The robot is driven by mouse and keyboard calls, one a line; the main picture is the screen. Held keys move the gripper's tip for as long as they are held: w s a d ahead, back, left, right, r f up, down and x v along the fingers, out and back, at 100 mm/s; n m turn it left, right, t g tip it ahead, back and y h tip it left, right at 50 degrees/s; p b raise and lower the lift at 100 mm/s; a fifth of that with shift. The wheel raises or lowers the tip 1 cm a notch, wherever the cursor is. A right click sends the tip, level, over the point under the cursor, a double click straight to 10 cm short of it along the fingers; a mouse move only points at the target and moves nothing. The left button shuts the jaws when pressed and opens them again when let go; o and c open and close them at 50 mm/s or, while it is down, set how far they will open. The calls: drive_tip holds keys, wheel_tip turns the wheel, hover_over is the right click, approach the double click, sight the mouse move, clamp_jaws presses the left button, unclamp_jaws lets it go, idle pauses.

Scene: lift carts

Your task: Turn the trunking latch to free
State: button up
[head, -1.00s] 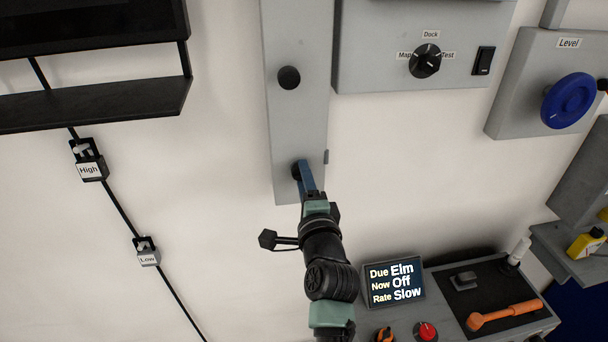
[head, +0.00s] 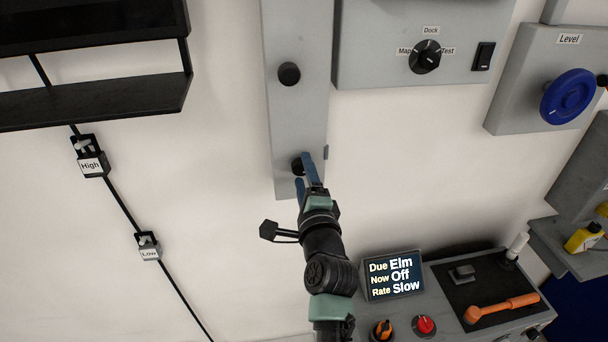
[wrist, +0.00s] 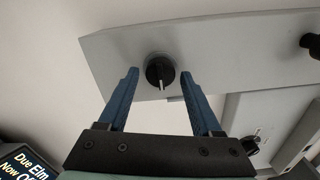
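The trunking latch looks like a round black knob (head: 298,166) low on the tall grey trunking panel (head: 297,120). In the wrist view the knob (wrist: 160,71) shows a pale pointer line aimed toward the bottom of the picture. My gripper (head: 304,170) is at the panel's lower end, its blue fingers apart. In the wrist view my gripper (wrist: 160,73) is open and the knob appears between the two fingertips, with a gap on each side. I cannot tell how far the fingertips reach around it. In the head view a finger partly hides the knob.
A second black knob (head: 289,74) is higher on the panel. To the right are a Map/Dock/Test dial (head: 425,57) and a blue wheel (head: 569,97). Below right are a display (head: 394,276) and a console with an orange-handled lever (head: 502,307).

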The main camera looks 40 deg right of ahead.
drive_tip(key=shift+o, duration=0.3)
drive_tip(key=b+v, duration=0.3)
drive_tip(key=v, duration=1)
idle(0.4)
